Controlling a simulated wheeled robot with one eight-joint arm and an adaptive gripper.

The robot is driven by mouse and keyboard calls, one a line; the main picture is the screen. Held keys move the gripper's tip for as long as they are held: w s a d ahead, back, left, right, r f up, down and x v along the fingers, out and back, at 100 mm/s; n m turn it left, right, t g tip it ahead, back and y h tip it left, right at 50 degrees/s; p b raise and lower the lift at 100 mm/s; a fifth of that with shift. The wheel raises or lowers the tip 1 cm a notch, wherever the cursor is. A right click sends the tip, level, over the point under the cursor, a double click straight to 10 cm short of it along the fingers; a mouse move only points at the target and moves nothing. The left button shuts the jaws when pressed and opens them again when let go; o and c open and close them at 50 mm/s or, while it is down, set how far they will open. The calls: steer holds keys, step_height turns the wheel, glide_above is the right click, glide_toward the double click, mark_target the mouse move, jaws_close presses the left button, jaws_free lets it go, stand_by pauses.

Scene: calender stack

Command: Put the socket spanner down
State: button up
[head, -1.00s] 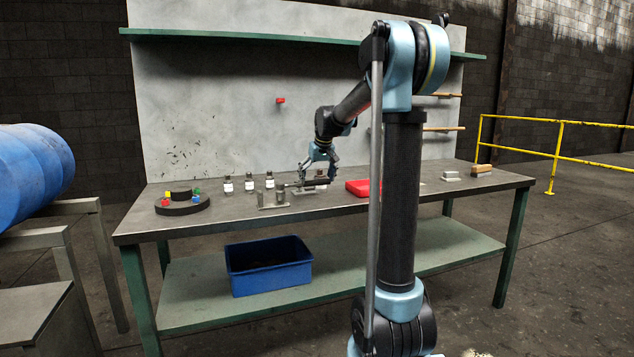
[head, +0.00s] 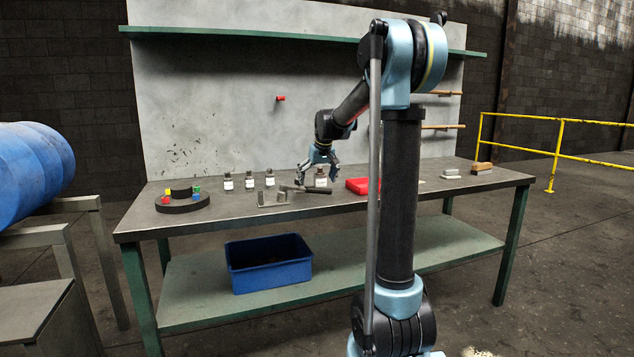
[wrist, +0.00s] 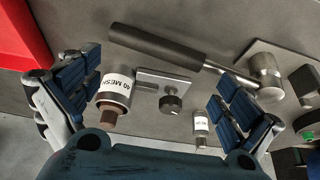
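The socket spanner has a black handle (wrist: 157,43), a bare metal shaft and a round metal head (wrist: 265,77) in the wrist view. In the head view its dark handle (head: 317,191) lies low at the bench top. Its head end is beside or over a metal plate (wrist: 247,52); I cannot tell whether they touch. My gripper (head: 318,178) is above the spanner, fingers spread and empty. In the wrist view the fingers (wrist: 158,100) stand wide apart, with the spanner beyond them and not gripped.
A labelled bottle (wrist: 116,92) and a small plate with a black knob (wrist: 170,102) lie below my gripper. A red tray (head: 357,186) is to the right. Several bottles (head: 249,181) and a dark ring-shaped stand (head: 182,207) are left. Front bench space is clear.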

steer(key=shift+r, duration=0.45)
steer(key=v, duration=1.2)
steer(key=s+d+f+m, duration=0.1)
steer(key=s+d+f, duration=0.2)
steer(key=s+f, duration=0.7)
steer(key=s+d+f+m+g+h, duration=0.1)
steer(key=s+d+f, duration=0.2)
steer(key=s+f, duration=0.7)
steer(key=s+d+f+m+g, duration=0.1)
steer(key=s+d+f, duration=0.2)
steer(key=s+f, duration=0.7)
steer(key=s, duration=1.2)
steer(key=shift+w, duration=0.1)
steer(key=shift+w+f, duration=0.2)
steer(key=shift+w, duration=0.25)
